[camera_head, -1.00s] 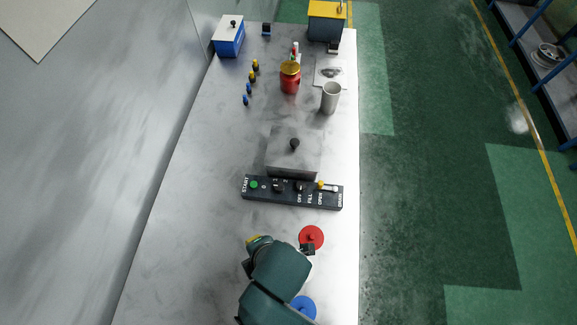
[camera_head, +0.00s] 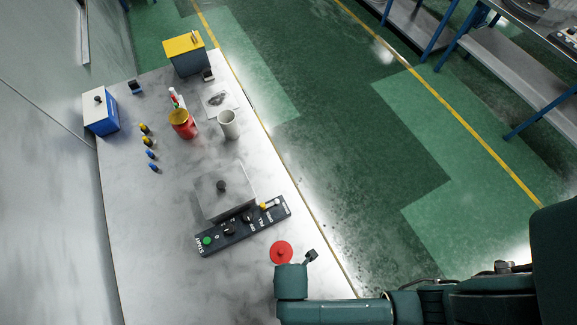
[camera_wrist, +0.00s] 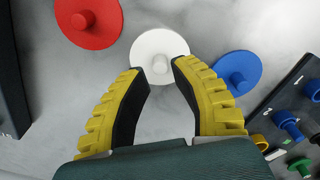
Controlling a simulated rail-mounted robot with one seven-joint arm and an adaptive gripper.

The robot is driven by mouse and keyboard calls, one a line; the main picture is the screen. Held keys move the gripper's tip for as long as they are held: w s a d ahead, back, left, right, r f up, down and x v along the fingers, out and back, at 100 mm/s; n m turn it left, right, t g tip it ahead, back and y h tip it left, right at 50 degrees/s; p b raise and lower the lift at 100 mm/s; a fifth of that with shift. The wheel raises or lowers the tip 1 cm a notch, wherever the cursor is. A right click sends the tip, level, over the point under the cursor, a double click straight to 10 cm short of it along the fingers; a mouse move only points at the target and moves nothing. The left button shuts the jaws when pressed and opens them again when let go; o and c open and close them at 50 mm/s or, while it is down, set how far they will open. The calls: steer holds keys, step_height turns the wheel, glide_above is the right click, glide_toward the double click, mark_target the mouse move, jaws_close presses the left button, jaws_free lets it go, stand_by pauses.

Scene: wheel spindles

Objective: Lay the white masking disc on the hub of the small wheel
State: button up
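In the wrist view the white masking disc (camera_wrist: 150,45) lies flat on the pale bench, with a small knob (camera_wrist: 160,64) at its middle. My gripper (camera_wrist: 158,70) has yellow, black-lined fingers. They are spread, with the knob between the tips and a visible gap on each side. I cannot tell how high the tips are above the disc. In the head view my arm hides the white disc and the fingers. The small wheel is not clearly in view; a round metal thing (camera_head: 540,8) at the top right edge is cut off and I cannot identify it.
A red disc (camera_wrist: 88,16) and a blue disc (camera_wrist: 238,72) flank the white one. A control panel (camera_head: 243,227), grey lidded box (camera_head: 225,192), red canister (camera_head: 183,126) and grey cup (camera_head: 229,125) stand on the bench (camera_head: 150,215). Green floor (camera_head: 340,150) lies right.

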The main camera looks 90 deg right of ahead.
steer(key=f, duration=0.4)
steer(key=shift+w+a+f, duration=0.1)
steer(key=shift+w+a, duration=0.2)
steer(key=shift+f, duration=0.5)
jaws_close()
